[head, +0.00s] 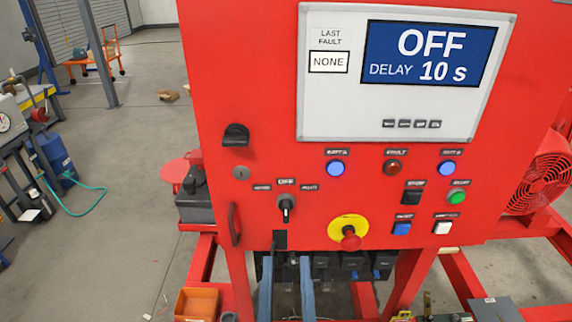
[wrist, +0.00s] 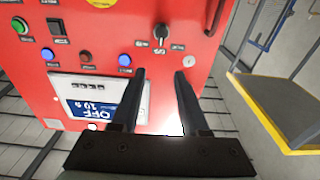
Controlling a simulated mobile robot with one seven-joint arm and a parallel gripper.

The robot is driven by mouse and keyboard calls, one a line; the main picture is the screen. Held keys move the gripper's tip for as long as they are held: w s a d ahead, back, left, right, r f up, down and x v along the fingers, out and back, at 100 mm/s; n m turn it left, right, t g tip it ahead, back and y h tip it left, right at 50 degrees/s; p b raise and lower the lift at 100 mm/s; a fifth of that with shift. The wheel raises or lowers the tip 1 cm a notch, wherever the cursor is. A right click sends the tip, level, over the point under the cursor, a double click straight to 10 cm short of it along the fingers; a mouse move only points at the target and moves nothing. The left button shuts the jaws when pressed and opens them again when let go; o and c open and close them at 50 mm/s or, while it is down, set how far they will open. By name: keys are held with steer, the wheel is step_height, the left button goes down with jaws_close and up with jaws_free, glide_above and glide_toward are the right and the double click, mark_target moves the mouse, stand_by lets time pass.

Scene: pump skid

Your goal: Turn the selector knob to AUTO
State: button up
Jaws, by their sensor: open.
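The selector knob (head: 286,208) is a black knob on the red control panel, below the labels HAND, OFF (head: 286,181) and AUTO (head: 309,187). It stands upright, in line with the middle label, and the display (head: 428,55) reads OFF, DELAY 10 s. In the wrist view the panel is upside down, and the knob (wrist: 160,34) shows near the top. My gripper (wrist: 160,72) is open and empty, its two dark fingers spread apart. The knob lies beyond the fingertips, between their lines and not touched.
A yellow-and-red emergency stop (head: 349,232) is right of and below the knob. A red handle (head: 234,224) and a key lock (head: 241,172) are to its left. Several lamps and buttons fill the right side. A yellow-edged shelf (wrist: 285,115) stands right in the wrist view.

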mark_target(286, 209)
steer(key=shift+g, duration=0.5)
steer(key=w+p, duration=0.6)
steer(key=w, duration=0.3)
steer(key=shift+w+r, duration=0.1)
steer(key=shift+w, duration=0.25)
steer(key=shift+w+p, duration=0.45)
steer(key=shift+w, duration=0.4)
steer(key=shift+f, duration=0.2)
jaws_close()
